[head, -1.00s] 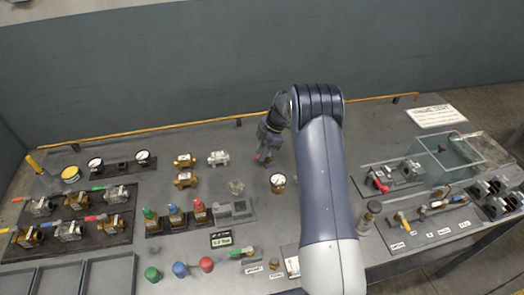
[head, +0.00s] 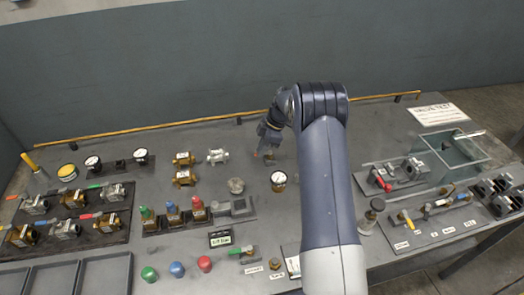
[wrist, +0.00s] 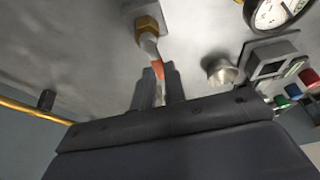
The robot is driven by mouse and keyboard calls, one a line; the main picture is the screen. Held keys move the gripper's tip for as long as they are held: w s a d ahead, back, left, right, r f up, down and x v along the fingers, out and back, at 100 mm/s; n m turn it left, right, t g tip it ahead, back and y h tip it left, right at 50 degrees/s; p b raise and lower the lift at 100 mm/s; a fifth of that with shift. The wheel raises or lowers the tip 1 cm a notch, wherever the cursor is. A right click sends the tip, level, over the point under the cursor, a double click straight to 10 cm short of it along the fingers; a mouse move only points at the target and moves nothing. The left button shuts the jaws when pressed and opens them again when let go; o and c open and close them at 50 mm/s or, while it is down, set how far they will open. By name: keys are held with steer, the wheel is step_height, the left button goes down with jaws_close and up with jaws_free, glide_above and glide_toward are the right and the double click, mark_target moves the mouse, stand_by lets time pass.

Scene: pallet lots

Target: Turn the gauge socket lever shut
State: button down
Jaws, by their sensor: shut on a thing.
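My gripper (wrist: 160,86) is shut on an orange-tipped lever (wrist: 157,69) in the wrist view. The lever runs up from the fingers to a brass hex nut (wrist: 147,25) on a grey fitting at the top edge. In the head view my gripper (head: 266,146) is low over the back middle of the bench, and its fingertips are partly hidden. A round white-faced gauge (head: 278,178) stands just in front of it and also shows in the wrist view (wrist: 272,12). I cannot tell how far the lever is turned.
A round metal cup (head: 236,185) stands left of the gauge. Brass and silver fittings (head: 184,178) lie further left, near red, blue and green capped valves (head: 173,212). A yellow rail (head: 150,127) runs behind. A clear tank (head: 470,150) stands at the right.

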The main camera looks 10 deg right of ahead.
steer(key=c, duration=1.5)
jaws_free()
steer(key=shift+o, duration=0.2)
steer(key=b+v, duration=0.2)
steer(key=v, duration=0.8)
steer(key=shift+d+r, duration=0.25)
steer(key=shift+r, duration=0.1)
steer(key=p+x, duration=0.2)
steer(key=x, duration=0.9)
steer(key=shift+a, duration=0.15)
steer(key=shift+r+p, duration=0.25)
steer(key=shift+p, duration=0.35)
steer(key=shift+s+n+p, duration=0.1)
steer(key=shift+n+p, duration=0.3)
